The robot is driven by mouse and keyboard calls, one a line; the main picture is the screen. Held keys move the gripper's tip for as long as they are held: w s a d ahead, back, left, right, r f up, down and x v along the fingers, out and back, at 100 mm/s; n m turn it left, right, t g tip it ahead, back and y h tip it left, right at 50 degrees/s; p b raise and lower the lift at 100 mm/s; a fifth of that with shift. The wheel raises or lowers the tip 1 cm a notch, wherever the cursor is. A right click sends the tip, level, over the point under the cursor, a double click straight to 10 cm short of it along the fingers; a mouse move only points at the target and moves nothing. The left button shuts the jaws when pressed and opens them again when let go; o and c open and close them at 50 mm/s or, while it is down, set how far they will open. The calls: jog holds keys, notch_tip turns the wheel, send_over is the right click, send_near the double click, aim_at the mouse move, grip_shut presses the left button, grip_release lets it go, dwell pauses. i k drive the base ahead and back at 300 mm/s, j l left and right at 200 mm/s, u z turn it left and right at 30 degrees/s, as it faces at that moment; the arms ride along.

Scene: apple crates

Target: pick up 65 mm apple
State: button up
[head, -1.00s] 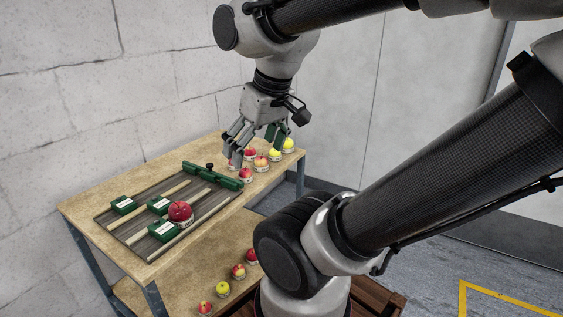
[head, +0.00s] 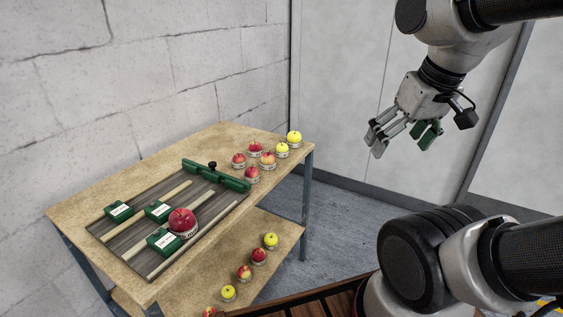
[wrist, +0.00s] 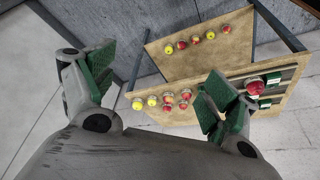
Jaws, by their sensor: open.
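Several red, yellow and mixed apples on pale ring stands are grouped at the right end of the table top; one red apple (head: 252,173) is nearest the green rail. A larger red apple (head: 182,219) sits on the slatted board beside a green labelled block. More apples, such as a yellow one (head: 270,239), stand in a row on the lower shelf. I cannot tell which apple is 65 mm; the ring markings are too small. My gripper (head: 402,140) is open and empty, in the air right of the table. The wrist view shows the apples beyond the spread fingers (wrist: 157,88).
The table (head: 150,180) stands against a block wall. Its board (head: 130,235) has green blocks (head: 118,210) and a green rail (head: 228,178) with a black knob. A brown slatted wooden surface (head: 320,304) is at the bottom. The floor right of the table looks clear.

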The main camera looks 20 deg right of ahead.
aim_at(269, 161)
jog(key=i+l+u, duration=0.15)
jog(key=i+l, duration=0.15)
jog(key=i, duration=0.15)
jog(key=i+l+u, duration=0.15)
jog(key=i+l, duration=0.2)
jog(key=i, duration=0.15)
